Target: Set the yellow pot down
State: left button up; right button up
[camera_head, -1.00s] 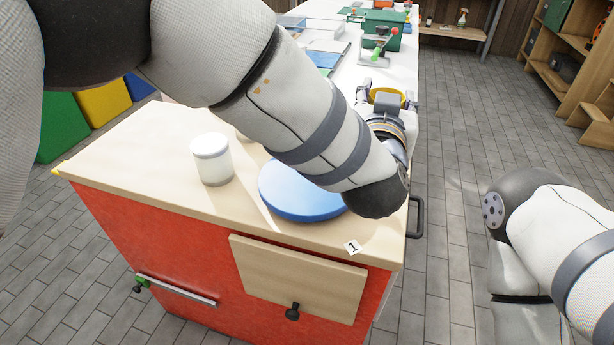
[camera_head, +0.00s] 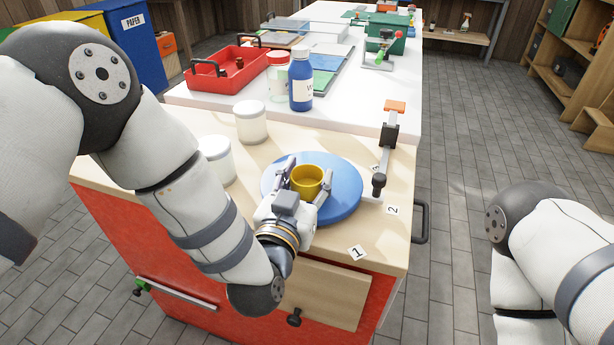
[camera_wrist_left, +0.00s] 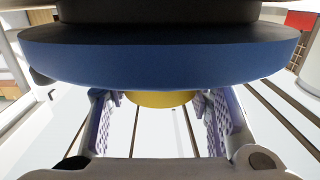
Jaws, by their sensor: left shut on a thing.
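The yellow pot (camera_head: 308,184) is upright over the blue round turntable (camera_head: 345,193) on the wooden bench top. My left gripper (camera_head: 306,172) is shut on the pot, one finger on each side. In the left wrist view, part of the pot (camera_wrist_left: 160,98) shows between the two fingers (camera_wrist_left: 162,120), partly hidden by the blue disc's edge (camera_wrist_left: 160,60). I cannot tell whether the pot's base touches the disc. My right arm shows at the right, but its gripper is out of view.
Two white lidded jars (camera_head: 250,122) stand left of the turntable. A clamp-like tool (camera_head: 386,145) stands to its right, near number tags. Behind are a blue bottle (camera_head: 301,80) and a red tray (camera_head: 238,72). A black handle (camera_head: 421,222) juts from the bench's right side.

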pick_arm(q)
jog(key=shift+f, duration=0.15)
jog(key=o, duration=0.9)
